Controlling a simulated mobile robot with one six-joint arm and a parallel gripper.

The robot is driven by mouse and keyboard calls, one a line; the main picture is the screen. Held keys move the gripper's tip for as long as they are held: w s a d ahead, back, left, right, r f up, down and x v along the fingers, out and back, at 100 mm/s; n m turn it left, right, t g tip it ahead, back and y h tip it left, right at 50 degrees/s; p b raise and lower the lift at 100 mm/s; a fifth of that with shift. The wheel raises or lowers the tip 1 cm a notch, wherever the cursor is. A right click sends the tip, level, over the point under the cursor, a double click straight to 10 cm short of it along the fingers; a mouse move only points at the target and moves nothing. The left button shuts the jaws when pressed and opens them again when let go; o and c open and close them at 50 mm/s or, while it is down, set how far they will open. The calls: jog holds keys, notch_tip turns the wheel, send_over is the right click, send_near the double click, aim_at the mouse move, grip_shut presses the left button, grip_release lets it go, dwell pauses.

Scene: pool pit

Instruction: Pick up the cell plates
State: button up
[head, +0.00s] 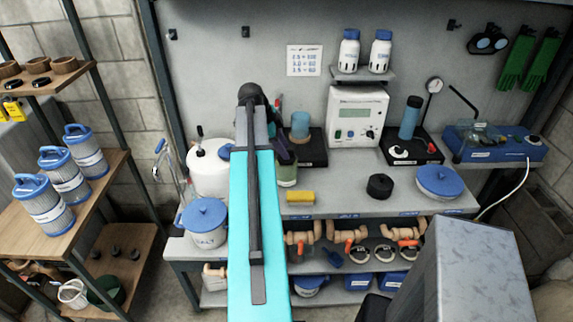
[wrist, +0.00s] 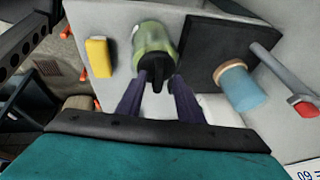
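A clear jar with green liquid stands on the bench, beside my gripper in the head view (head: 288,174) and ahead of my gripper in the wrist view (wrist: 153,40). A black piece (wrist: 158,70) sticks out of the jar's mouth; it may be the top of the cell plates, whose lower part I cannot make out. My gripper (wrist: 161,78) has its two dark purple fingers apart, one on each side of the black piece, with small gaps seen. In the head view my arm hides much of my gripper (head: 282,153).
A yellow sponge (head: 300,197) lies in front of the jar. A black stand with a blue cup (head: 300,125) is behind it. A salt tub (head: 204,218) and white jug (head: 208,172) stand left. A black puck (head: 380,186) and blue-lidded bowl (head: 440,181) are right.

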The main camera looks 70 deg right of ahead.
dwell(0.3)
grip_shut()
jog(key=shift+r, duration=0.15)
notch_tip(320, 180, up, 18)
jog(key=b, duration=0.4)
jog(key=shift+b, duration=0.3)
dwell(0.3)
dwell(0.4)
jog(key=c, duration=0.6)
grip_release()
grip_shut()
